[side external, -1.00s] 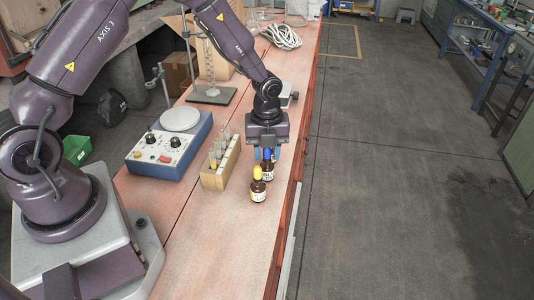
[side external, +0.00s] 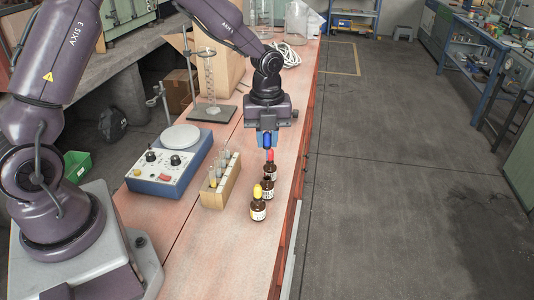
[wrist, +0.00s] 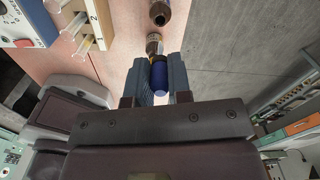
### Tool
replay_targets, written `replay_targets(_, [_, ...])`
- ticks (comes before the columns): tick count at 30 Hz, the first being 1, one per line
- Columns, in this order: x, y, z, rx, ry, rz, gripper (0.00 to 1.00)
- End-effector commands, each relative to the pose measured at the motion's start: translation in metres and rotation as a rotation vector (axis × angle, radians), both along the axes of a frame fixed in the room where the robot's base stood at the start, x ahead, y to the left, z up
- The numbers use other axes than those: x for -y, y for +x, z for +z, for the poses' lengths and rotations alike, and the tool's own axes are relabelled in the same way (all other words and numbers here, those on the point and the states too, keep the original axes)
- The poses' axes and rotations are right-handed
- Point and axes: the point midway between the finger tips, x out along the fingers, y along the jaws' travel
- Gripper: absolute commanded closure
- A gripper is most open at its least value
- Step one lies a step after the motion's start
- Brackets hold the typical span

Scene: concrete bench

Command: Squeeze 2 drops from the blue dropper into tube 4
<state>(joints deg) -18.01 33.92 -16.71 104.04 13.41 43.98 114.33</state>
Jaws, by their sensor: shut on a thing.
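My gripper (side external: 267,140) is shut on the blue dropper (side external: 267,136) by its bulb, high above the bottles. The blue bulb (wrist: 160,76) also shows between the fingers in the wrist view; the dropper's tip is hard to make out. A brown bottle (side external: 267,187) without a bulb stands between the red-topped bottle (side external: 270,170) and the yellow-topped bottle (side external: 258,211). The wooden tube rack (side external: 221,188) holds several glass tubes, left of the bottles. The wrist view shows the numbers 1 and 2 on the rack (wrist: 100,16); I cannot pick out tube 4.
A blue-sided instrument (side external: 170,163) with a round white plate sits left of the rack. A stand with glassware (side external: 211,112) is behind it. The bench front is clear; its right edge is close to the bottles.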

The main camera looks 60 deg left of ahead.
Motion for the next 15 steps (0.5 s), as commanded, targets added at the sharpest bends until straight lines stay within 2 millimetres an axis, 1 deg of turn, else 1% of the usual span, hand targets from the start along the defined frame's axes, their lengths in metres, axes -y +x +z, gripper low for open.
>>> replay_targets(1, [0.0,0.001,0.007,0.004,0.0,0.001,0.88])
replay_targets(4, [0.0,0.0,0.017,0.003,-0.001,0.001,0.88])
replay_targets(15, [0.0,0.0,0.04,0.002,0.0,0.0,0.88])
